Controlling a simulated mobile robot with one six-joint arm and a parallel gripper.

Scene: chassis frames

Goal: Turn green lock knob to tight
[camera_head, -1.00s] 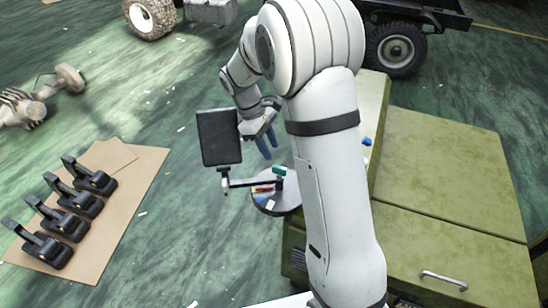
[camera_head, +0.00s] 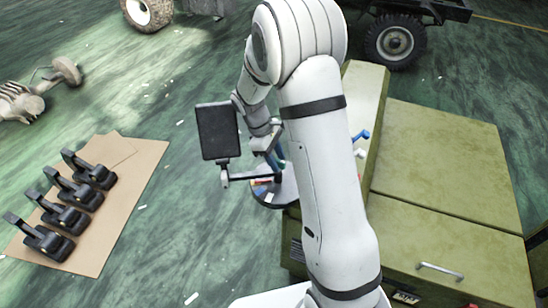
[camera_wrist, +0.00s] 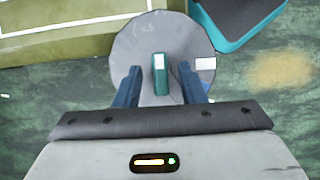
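The green knob (camera_wrist: 161,78) stands up from a round grey disc (camera_wrist: 125,50) in the wrist view. My gripper (camera_wrist: 160,86) is open, with one blue finger on each side of the knob. Gaps show between the knob and both fingers. In the head view my gripper (camera_head: 275,161) is low over the round disc (camera_head: 270,202), partly behind my arm. It largely hides the knob there. I cannot tell the knob's tight mark.
A dark screen (camera_head: 218,130) on a bracket stands left of the disc. Several black devices (camera_head: 65,217) lie on cardboard (camera_head: 130,190) at left. A dark teal-rimmed object (camera_wrist: 245,18) is beside the disc.

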